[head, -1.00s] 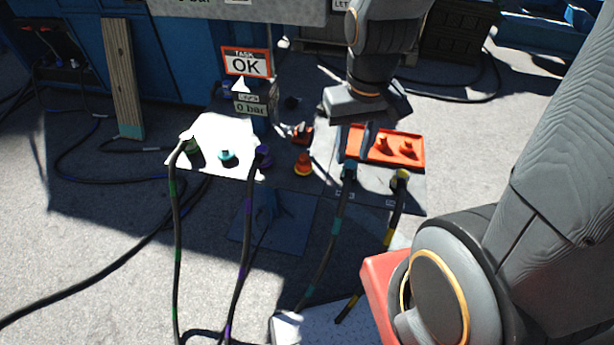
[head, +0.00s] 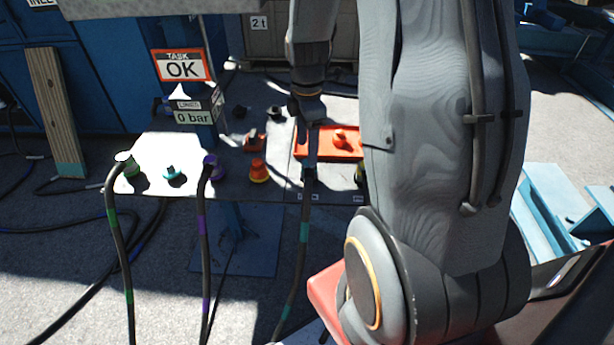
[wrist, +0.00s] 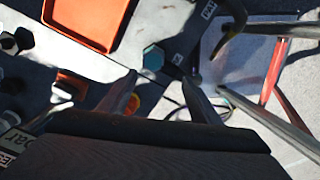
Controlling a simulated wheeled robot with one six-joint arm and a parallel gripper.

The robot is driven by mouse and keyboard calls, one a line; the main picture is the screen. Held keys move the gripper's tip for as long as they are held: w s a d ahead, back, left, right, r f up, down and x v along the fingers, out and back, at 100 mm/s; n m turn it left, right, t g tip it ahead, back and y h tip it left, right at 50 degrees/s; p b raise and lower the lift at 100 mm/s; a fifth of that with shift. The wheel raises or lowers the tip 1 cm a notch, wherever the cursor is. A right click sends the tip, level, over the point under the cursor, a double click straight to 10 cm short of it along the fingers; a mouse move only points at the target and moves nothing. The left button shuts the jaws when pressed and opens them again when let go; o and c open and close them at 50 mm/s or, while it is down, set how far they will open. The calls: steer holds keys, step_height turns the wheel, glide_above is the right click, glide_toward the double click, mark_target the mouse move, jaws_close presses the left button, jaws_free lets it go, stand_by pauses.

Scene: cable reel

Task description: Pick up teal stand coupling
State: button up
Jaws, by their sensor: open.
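The teal coupling (head: 308,174) tops the teal-banded hose at the front edge of the stand table, partly hidden by my gripper. In the wrist view its teal hexagonal face (wrist: 152,59) shows just beyond my fingertips, roughly between them. My gripper (head: 310,160) points down at this coupling; its fingers (wrist: 160,76) are apart with nothing held. I cannot tell whether a finger touches the coupling. Another teal fitting (head: 173,175) sits on the bright left part of the table, between a green coupling (head: 128,166) and a purple one (head: 211,166).
An orange tray (head: 313,149) with orange parts lies just behind my gripper. An orange-red knob (head: 259,171) stands left of it. The yellow-banded coupling is mostly hidden by my arm. Hoses hang in front of the table; a sign post (head: 197,131) stands behind.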

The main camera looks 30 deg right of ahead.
mark_target(309, 171)
steer(key=shift+w+d+f+n+b, duration=0.15)
steer(key=shift+w+d+f+n, duration=0.1)
steer(key=shift+d+f+n, duration=0.25)
steer(key=shift+w+d+f+n+b, duration=0.15)
steer(key=shift+w+d+f+n, duration=0.15)
steer(key=shift+f, duration=0.25)
steer(key=shift+d+f, duration=0.1)
steer(key=shift+f, duration=0.2)
steer(key=f, duration=0.7)
steer(key=shift+d+f, duration=0.1)
steer(key=shift+d, duration=0.15)
steer(key=shift+w, duration=0.15)
steer(key=c, duration=1.2)
